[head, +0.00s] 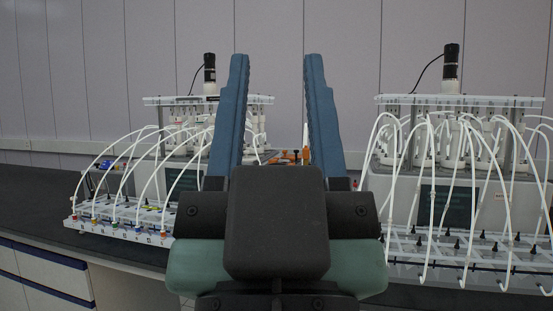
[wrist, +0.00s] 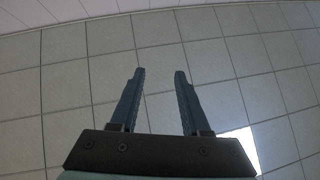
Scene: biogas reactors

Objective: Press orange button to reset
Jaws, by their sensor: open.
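My gripper (head: 277,60) is raised in the middle of the head view, its two blue fingers apart and pointing up, with nothing between them. The wrist view also shows it open and empty (wrist: 160,73). Two biogas reactor units stand on the dark bench behind it: a left unit (head: 96,222) and a right unit (head: 405,205). I cannot make out a clear orange button on either. Small orange parts (head: 290,157) show between the fingers, farther back, too small to identify. My gripper hides part of the left unit and the bench middle.
White tubes arch over the front of both units, down to racks with small fittings. A black motor (head: 210,70) tops the left unit and another (head: 450,70) the right one. The dark bench (head: 35,205) is bare at far left. The wrist view shows a tiled surface (wrist: 70,75), apparently the ceiling.

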